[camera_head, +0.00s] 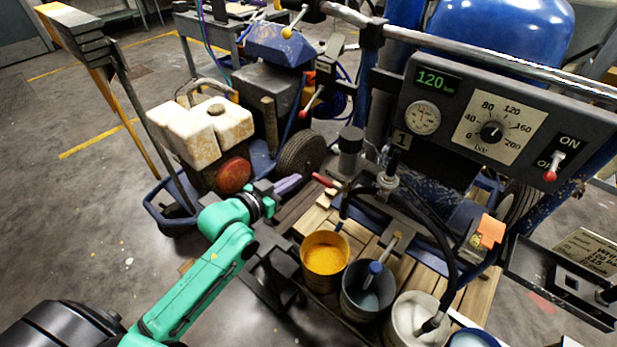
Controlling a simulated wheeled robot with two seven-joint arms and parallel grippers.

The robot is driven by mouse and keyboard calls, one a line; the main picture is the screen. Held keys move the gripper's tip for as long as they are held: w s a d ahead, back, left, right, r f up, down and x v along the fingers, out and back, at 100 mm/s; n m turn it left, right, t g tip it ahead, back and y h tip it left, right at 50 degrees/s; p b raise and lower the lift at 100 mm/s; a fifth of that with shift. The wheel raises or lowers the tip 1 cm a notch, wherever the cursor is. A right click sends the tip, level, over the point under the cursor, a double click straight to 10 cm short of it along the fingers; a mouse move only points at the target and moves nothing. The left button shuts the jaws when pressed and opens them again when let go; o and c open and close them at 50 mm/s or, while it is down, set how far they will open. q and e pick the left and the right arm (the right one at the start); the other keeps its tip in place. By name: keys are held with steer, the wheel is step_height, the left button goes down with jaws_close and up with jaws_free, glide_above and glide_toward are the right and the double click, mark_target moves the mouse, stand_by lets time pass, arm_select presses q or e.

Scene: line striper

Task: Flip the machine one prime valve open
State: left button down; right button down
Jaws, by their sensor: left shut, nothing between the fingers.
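Machine one, marked by a "1" plate (401,139), stands right of centre with its grey pump and hose fittings. A small lever with a red grip (322,180), which looks like the prime valve handle, sticks out to the left of the pump body. My left gripper (298,181) is shut and empty. Its purple fingers point right, with the tips just left of the red grip in the picture. I cannot tell whether they touch it. My right gripper is not in view.
Buckets of yellow (325,258), blue-grey (368,290) and white (416,318) paint stand on the wooden deck in front. A control panel (490,128) reads 120 and has a red-tipped ON/OFF switch (551,174). A second machine with a stained white tank (205,130) stands at left.

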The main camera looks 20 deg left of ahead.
arm_select(q)
glide_above(316, 177)
steer(key=s, duration=0.3)
step_height(316, 177, down, 2)
steer(key=f, duration=0.2)
steer(key=w+f, duration=0.1)
steer(key=shift+d+f, duration=0.3)
steer(key=shift+f, duration=0.35)
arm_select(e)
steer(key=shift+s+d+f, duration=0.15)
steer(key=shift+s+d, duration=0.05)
